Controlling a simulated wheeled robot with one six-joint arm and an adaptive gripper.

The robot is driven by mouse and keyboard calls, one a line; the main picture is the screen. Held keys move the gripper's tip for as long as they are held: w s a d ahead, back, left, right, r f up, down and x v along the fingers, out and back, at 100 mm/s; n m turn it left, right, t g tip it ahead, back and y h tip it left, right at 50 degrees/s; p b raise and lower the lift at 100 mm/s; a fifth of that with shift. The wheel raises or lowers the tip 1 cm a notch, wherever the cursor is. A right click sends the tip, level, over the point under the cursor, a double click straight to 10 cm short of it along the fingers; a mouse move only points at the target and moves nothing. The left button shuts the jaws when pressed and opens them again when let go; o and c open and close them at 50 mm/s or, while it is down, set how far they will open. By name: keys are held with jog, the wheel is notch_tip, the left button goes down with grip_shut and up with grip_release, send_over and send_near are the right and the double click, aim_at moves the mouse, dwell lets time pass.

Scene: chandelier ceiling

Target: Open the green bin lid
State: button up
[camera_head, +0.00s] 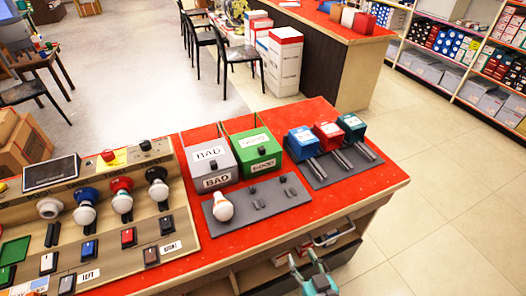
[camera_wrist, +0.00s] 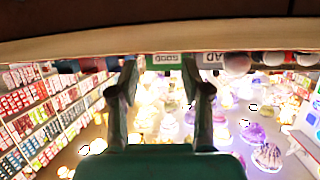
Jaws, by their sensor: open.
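The green bin (camera_head: 250,165) stands on the red tabletop, with "GOOD" labels on its lid and front. Its lid (camera_head: 266,146) is down and has a small black knob. My gripper (camera_head: 304,256) is at the bottom of the head view, beyond the table's front edge, apart from the bin. In the wrist view, which is upside down, my gripper's two fingers (camera_wrist: 158,64) are spread with nothing between them. The green bin's label (camera_wrist: 167,58) shows upside down between and beyond the fingers.
A grey "BAD" bin (camera_head: 209,166) stands left of the green one. A grey tray with a white bulb (camera_head: 223,206) lies in front of both. Small blue, red and teal boxes (camera_head: 327,134) stand to the right. A test panel (camera_head: 100,225) fills the left.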

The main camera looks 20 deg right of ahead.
jog(key=shift+n+y, duration=0.3)
jog(key=shift+y, duration=0.1)
jog(key=w+r, duration=0.1)
jog(key=w, duration=0.3)
jog(key=w+r, duration=0.2)
jog(key=w, duration=0.2)
jog(key=w+r, duration=0.1)
jog(key=w, duration=0.3)
jog(key=shift+w+a+r, duration=0.15)
jog(key=shift+r, duration=0.25)
jog(key=n+g, duration=0.1)
send_near(263, 150)
jog(key=shift+y, duration=0.4)
jog(key=x, duration=1)
jog(key=shift+d+f, duration=0.1)
jog(key=shift+d, duration=0.15)
grip_shut()
